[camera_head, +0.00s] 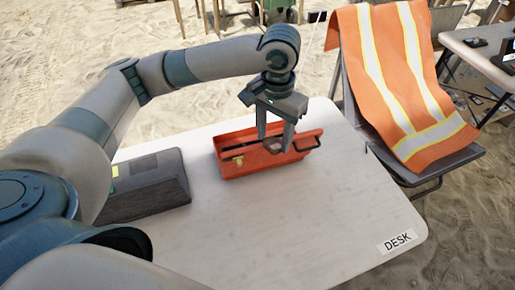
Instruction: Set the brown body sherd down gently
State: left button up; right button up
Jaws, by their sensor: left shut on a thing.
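My left gripper (274,142) points down over a red open box (262,168) on the white desk (290,225). Its fingers are closed around a small brownish piece (272,145), which looks like the brown body sherd. The fingers cover much of the sherd. The fingertips are at about the level of the box's rim, and I cannot tell whether the sherd touches the box. My right gripper is not in view.
A dark grey case (148,186) lies on the desk left of the box. The desk's front and right are clear, apart from a "DESK" label (397,242). A chair with an orange vest (395,75) stands behind the right edge.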

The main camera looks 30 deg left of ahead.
pick_arm(q)
jog(key=w+a+f+m, duration=0.25)
jog(key=w+m, duration=0.55)
jog(key=w, duration=1)
jog(key=w+a+f+m+p, duration=0.1)
jog(key=w+a+f+m, duration=0.4)
jog(key=f+m, duration=0.3)
jog(key=shift+w+a+f+m, duration=0.3)
jog(key=shift+a+f, duration=0.2)
jog(key=shift+f, duration=0.6)
jog(key=shift+s, duration=0.1)
jog(key=s+a+f+p, duration=0.1)
jog(key=s+f+p, duration=0.1)
jog(key=s, duration=0.1)
jog(key=s+f+p, duration=0.2)
jog(key=s, duration=0.2)
jog(key=s+a+f+p, duration=0.1)
jog(key=s+f+p, duration=0.1)
jog(key=s, duration=0.2)
jog(key=shift+s+a+f+p, duration=0.1)
jog(key=shift+a+f+p, duration=0.2)
jog(key=shift+f+p, duration=0.05)
jog(key=shift+f, duration=0.1)
